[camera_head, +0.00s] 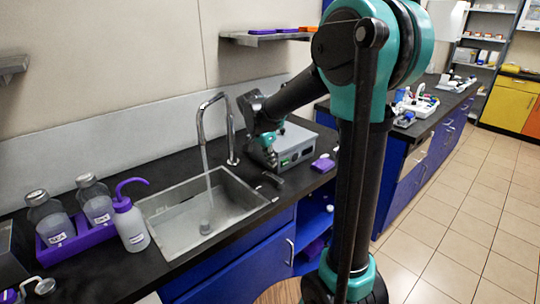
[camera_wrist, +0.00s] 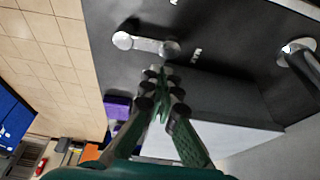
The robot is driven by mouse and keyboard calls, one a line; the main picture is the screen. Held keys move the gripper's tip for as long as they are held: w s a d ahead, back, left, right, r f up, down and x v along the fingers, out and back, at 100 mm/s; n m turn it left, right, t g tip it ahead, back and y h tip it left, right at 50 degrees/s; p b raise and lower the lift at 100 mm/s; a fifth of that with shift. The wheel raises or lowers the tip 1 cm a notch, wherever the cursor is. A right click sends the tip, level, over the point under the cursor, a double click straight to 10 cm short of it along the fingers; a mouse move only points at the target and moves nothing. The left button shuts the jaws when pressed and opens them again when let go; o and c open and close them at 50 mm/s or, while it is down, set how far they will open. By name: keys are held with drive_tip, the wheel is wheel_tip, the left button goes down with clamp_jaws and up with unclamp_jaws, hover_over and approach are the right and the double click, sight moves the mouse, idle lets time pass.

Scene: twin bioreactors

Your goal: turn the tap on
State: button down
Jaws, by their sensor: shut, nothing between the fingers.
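The tap's curved chrome spout (camera_head: 203,117) arches over the steel sink (camera_head: 160,203). A thin, pale stream of water (camera_head: 208,185) runs from its mouth into the sink. The tap's small lever (camera_head: 272,178) is on the black counter right of the sink. In the wrist view, the silver lever (camera_wrist: 147,43) lies just beyond my fingertips, with small white marks beside it. My gripper (camera_wrist: 160,78) is shut and empty, close to the lever's right end there; I cannot tell whether it touches. It also shows in the head view (camera_head: 271,163), low over the counter.
A grey instrument box (camera_head: 292,150) stands right behind my gripper, with a purple item (camera_head: 323,163) beside it. Left of the sink are a wash bottle (camera_head: 130,225) and a purple rack (camera_head: 75,242) with bottles. Tiled floor lies open at the right.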

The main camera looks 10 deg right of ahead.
sight(276, 180)
drive_tip(key=shift+x, duration=2.4)
drive_tip(key=shift+s+a+n, duration=0.35)
drive_tip(key=shift+a+n, duration=0.05)
drive_tip(key=shift+a, duration=0.15)
drive_tip(key=shift+r, duration=0.1)
